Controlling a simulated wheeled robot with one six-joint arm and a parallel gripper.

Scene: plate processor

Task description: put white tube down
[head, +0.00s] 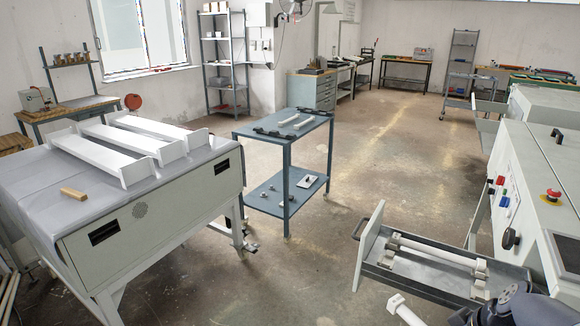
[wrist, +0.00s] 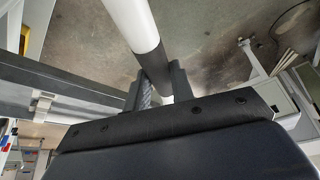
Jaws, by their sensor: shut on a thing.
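My gripper (wrist: 160,82) is shut on a white tube (wrist: 136,22) in the wrist view. The tube passes between the two dark fingers, and its part near them looks dark grey. The floor shows below and behind it. In the head view a white tube end (head: 404,310) sticks up at the bottom edge, apparently the held tube; the fingers are not visible there. Another white tube (head: 435,251) lies across holders in the pulled-out grey tray (head: 415,280) of the machine at the right.
The tray has an upright white front plate (head: 369,246). The machine (head: 545,190) with buttons stands at the right. A blue two-level cart (head: 285,135) carries small parts. A table (head: 150,220) with white channels stands left. Floor between cart and tray is clear.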

